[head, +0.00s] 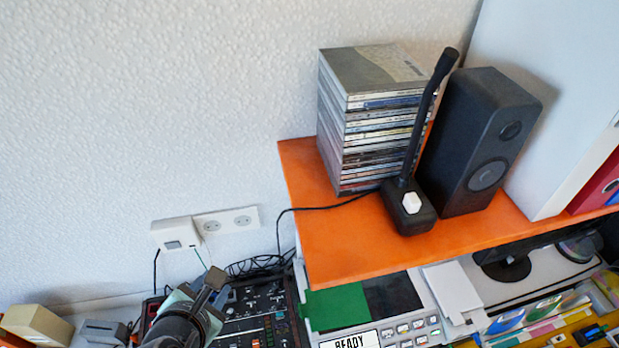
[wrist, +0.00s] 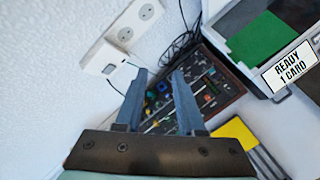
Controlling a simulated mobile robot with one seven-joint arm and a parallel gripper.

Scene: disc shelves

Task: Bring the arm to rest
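My gripper (head: 212,284) shows at the lower left of the head view, in front of a dark mixing console (head: 262,322). In the wrist view my gripper (wrist: 159,76) has its two fingers apart, with nothing between them. The console (wrist: 216,85) lies beyond the fingertips, apart from them as far as I can tell. The fingers hide part of it. The rest of my arm is mostly out of view.
An orange shelf (head: 345,255) at the right holds a stack of disc cases (head: 375,115), a desk microphone (head: 408,207) and a black speaker (head: 480,140). A white wall socket (head: 225,220) is behind my gripper. A device with a READY sign (head: 350,339) sits below the shelf.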

